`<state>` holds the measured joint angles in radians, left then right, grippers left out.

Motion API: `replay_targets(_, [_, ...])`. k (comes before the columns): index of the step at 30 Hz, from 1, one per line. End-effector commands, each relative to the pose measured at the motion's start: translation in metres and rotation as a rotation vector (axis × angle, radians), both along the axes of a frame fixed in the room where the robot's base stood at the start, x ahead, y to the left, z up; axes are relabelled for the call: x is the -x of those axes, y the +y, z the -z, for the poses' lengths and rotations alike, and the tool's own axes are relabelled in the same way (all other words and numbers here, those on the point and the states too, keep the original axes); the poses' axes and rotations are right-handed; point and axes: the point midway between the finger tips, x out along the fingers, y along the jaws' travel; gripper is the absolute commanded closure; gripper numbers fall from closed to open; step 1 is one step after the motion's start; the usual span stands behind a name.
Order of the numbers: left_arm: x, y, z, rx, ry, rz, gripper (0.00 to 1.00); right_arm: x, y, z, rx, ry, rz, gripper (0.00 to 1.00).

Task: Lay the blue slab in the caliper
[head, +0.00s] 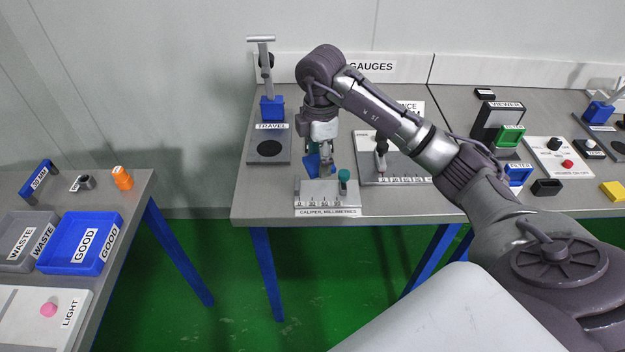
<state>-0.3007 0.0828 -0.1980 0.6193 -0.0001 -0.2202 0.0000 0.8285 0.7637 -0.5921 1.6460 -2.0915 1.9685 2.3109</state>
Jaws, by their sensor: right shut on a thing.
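My right gripper (326,168) points down just behind and above the caliper, shut on the blue slab (311,164). The slab shows to the left of the fingers and looks tilted. Part of it is hidden by the gripper. I cannot tell whether it touches the caliper. My left gripper is not in view.
The travel gauge (270,130) stands behind left, and another gauge plate (400,172) lies to the right of the caliper. A blue GOOD tray (100,243) and a grey WASTE tray (14,226) sit on the left table. A floor gap separates the tables.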

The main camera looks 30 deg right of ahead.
Motion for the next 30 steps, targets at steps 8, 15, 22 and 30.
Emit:
replay_targets(8, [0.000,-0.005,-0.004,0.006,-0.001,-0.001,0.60,-0.005,-0.007,-0.009,0.002,0.002,0.315,0.79])
replay_targets(15, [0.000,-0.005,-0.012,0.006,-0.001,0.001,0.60,-0.004,-0.006,0.033,0.001,0.005,0.329,0.79])
replay_targets(22, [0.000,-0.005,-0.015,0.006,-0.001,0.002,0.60,-0.005,-0.006,0.053,0.001,0.002,0.326,0.79])
replay_targets(30, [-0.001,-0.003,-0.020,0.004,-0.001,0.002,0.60,-0.005,-0.007,0.086,0.002,0.001,0.326,0.79])
